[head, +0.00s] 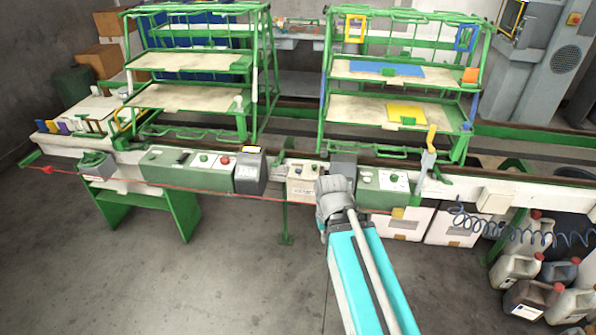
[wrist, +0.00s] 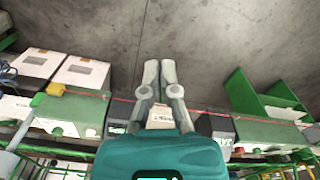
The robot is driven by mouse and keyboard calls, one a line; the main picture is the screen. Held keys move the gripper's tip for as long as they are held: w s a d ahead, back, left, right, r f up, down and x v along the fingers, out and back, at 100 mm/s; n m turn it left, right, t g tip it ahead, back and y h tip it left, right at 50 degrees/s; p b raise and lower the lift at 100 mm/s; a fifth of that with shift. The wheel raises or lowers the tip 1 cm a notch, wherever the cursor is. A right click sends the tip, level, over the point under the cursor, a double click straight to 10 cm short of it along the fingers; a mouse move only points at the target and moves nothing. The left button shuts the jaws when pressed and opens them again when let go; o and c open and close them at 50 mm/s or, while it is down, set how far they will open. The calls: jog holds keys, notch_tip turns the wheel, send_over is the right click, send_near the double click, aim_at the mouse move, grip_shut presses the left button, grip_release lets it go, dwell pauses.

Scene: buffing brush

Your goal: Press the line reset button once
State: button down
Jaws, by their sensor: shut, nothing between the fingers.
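A small beige control box (head: 302,170) with a printed label is fixed to the front of the line, with small buttons on its top. I cannot read which button is the line reset. The box also shows in the wrist view (wrist: 161,117), partly behind my gripper. My gripper (wrist: 160,64) is shut and empty, its two fingertips close together, pointing past the box toward the floor. In the head view my arm's grey end is just right of the box, and the fingers cannot be made out.
A green panel (head: 180,166) with a green and a red button is left of the box; another green panel (head: 382,180) is to the right. A red cord (head: 130,183) runs along the front. Green racks (head: 195,62) stand behind. Canisters (head: 530,297) stand lower right. The floor in front is clear.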

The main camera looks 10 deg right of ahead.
jog(key=shift+w, duration=0.1)
dwell(0.3)
jog(key=m+t+y+b, duration=0.3)
jog(key=m+t+b, duration=0.2)
jog(key=t, duration=0.4)
send_over(298, 171)
jog(key=shift+r, duration=0.1)
jog(key=shift+b, duration=0.3)
notch_tip(298, 171, down, 9)
jog(key=b, duration=0.8)
jog(key=shift+r+b, duration=0.1)
jog(key=shift+b, duration=0.2)
